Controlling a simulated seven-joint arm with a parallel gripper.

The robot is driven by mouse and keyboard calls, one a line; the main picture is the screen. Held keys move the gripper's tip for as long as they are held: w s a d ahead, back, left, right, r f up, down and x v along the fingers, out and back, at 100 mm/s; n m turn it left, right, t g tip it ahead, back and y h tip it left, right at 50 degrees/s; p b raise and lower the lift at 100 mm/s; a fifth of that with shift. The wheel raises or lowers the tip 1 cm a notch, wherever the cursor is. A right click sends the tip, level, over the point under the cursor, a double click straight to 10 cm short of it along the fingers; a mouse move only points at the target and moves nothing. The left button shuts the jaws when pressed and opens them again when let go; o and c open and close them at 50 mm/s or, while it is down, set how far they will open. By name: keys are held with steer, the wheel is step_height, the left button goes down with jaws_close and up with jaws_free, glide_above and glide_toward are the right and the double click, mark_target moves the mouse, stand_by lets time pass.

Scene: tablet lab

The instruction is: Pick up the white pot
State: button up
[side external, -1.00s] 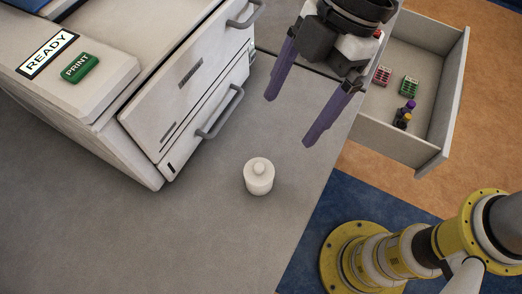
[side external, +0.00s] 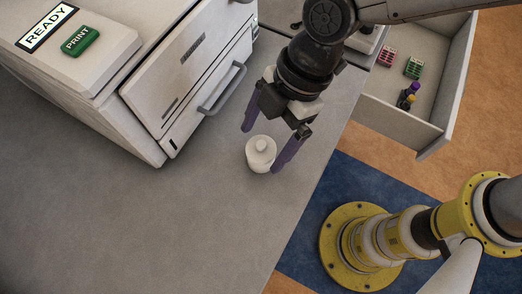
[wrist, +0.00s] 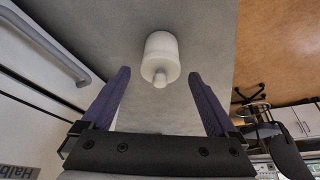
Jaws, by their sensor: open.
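The white pot (side external: 260,152) stands upright on the grey table, with a small knob on its lid. My gripper (side external: 262,150) is open, with its purple fingers pointing down close to the pot. In the side view, the right finger overlaps the pot's right edge and the left finger is up and left of it. In the wrist view, the pot (wrist: 161,57) lies beyond the fingertips, centred between the two fingers of my gripper (wrist: 159,76). Nothing is held between the fingers. I cannot tell whether a finger touches the pot.
A white machine (side external: 150,75) with a bar handle (side external: 222,90), a green PRINT button (side external: 81,41) and a READY sign (side external: 46,27) stands at the left. An open drawer (side external: 437,120) with small coloured items is at upper right. The table (side external: 150,235) in front is clear.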

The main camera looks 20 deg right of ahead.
steer(key=shift+x, duration=0.9)
steer(key=c, duration=1.2)
steer(key=shift+c, duration=0.3)
steer(key=shift+r, duration=0.15)
